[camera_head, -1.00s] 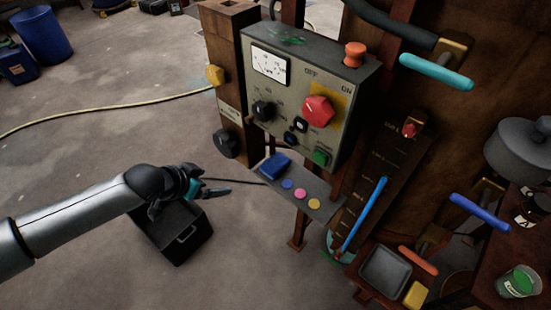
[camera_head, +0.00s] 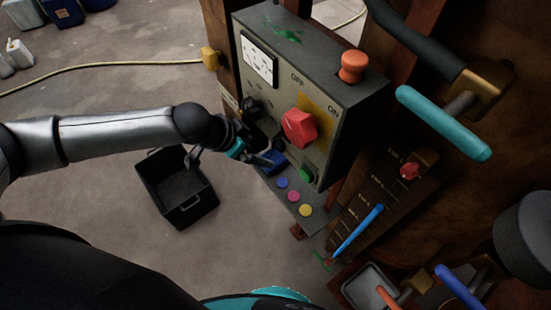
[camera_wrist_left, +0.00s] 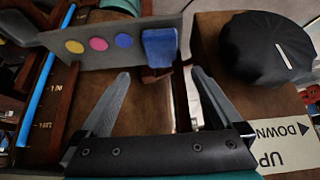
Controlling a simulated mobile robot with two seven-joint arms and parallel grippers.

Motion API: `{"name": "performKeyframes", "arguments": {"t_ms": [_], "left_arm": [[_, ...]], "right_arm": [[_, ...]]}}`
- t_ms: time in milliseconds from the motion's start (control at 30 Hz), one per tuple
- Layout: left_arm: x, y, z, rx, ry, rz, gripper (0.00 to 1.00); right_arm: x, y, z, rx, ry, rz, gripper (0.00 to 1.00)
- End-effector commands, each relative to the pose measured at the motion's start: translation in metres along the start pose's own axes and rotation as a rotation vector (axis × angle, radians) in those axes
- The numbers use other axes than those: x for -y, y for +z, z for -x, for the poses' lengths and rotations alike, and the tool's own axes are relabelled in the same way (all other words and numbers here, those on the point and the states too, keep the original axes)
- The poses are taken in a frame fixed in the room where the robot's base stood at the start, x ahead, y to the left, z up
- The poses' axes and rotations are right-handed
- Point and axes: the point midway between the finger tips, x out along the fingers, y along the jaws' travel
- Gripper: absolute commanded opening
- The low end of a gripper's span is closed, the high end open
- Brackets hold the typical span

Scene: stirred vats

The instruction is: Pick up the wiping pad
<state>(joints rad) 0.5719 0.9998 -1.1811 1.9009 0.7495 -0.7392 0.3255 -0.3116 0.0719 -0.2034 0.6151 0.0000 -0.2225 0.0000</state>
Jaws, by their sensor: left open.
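The wiping pad looks to be the small blue block (camera_head: 273,163) at the left end of the grey shelf (camera_head: 288,200) under the control box. In the left wrist view the blue block (camera_wrist_left: 160,48) stands on the shelf (camera_wrist_left: 115,50), just beyond and between my fingertips. My left gripper (camera_head: 259,157) is open at the shelf's left end, its fingers partly covering the pad in the head view; they also show apart in the wrist view (camera_wrist_left: 160,74). Nothing is between the fingers. I cannot tell whether they touch the pad. My right gripper is not in view.
Blue, pink and yellow discs (camera_head: 293,196) lie on the shelf beside the pad. The control box (camera_head: 305,95) with its red knob (camera_head: 299,128) is close above. A black knob (camera_wrist_left: 268,48) is near my fingers. An open black crate (camera_head: 180,190) stands on the floor below.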

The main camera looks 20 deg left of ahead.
Motion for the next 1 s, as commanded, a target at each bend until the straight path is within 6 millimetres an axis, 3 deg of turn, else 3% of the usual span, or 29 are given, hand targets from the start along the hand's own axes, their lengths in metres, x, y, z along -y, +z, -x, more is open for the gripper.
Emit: {"name": "performKeyframes", "arguments": {"t_ms": [133,467,700,1000], "left_arm": [[0.0,0.001,-0.026,0.0,0.0,0.0,1.0],[0.001,0.0,-0.048,-0.001,-0.001,-0.002,1.0],[0.002,0.002,-0.081,-0.001,-0.001,-0.001,1.0],[0.002,0.002,-0.093,0.0,-0.002,-0.001,1.0]], "right_arm": [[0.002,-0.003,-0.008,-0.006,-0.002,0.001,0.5],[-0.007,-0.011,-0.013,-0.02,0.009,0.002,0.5],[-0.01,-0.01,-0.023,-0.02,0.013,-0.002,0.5],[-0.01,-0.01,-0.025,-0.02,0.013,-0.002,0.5]]}}
